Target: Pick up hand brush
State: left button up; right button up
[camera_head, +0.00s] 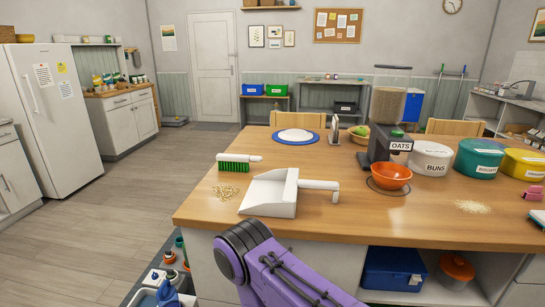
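The hand brush (238,160) has a white handle and green bristles. It lies on the wooden table (330,226) near the left edge, bristles down, with its handle to the right. A white dustpan (270,196) lies in front of it to the right, its handle pointing right. A small pile of oat-like bits (227,192) lies just in front of the brush. Part of my purple arm shows at the bottom, in front of the table's front edge. Neither of my grippers is in view.
An orange bowl (391,178) stands under a dark dispenser (384,120) labelled oats. Several tubs, including a white one (431,160), stand at the right. A white plate (295,135) on a blue mat lies at the back. The table's front middle is clear.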

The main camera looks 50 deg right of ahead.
aim_at(227, 162)
jog(key=z, duration=0.95)
jog(key=i, duration=0.9)
jog(key=z, duration=0.8)
